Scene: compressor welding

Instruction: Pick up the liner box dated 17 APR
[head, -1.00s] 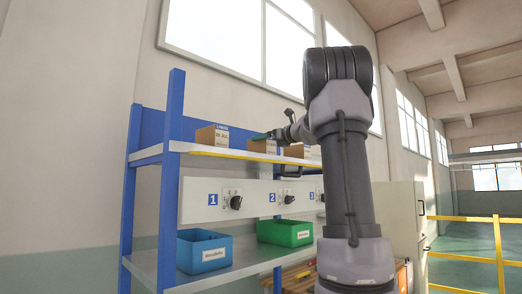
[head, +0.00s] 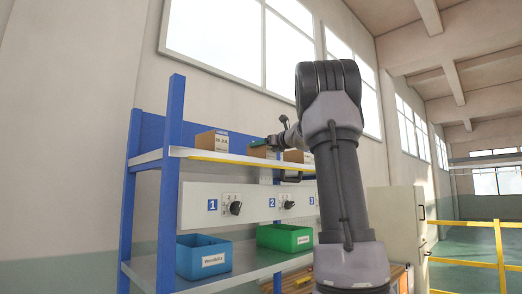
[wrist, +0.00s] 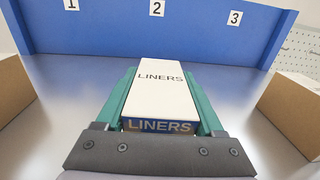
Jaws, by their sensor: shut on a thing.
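My gripper (wrist: 160,82) is shut on a white-topped liner box (wrist: 160,97) in the wrist view. Its teal fingers lie along both sides of the box. The box reads "LINERS" on its top and on its blue-banded near end; no date shows there. In the head view my gripper (head: 266,145) is at the middle box (head: 258,152) on the upper shelf, small and partly covered. I cannot tell whether the box is clear of the shelf. Another liner box (head: 212,142) stands to the left, its date too small to read surely, and one (head: 294,157) to the right.
Brown boxes flank my gripper at left (wrist: 12,88) and right (wrist: 294,105) in the wrist view, with gaps between. A blue back panel (wrist: 200,35) numbered 1 to 3 stands behind. Below the shelf are a blue bin (head: 203,258) and a green bin (head: 284,238).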

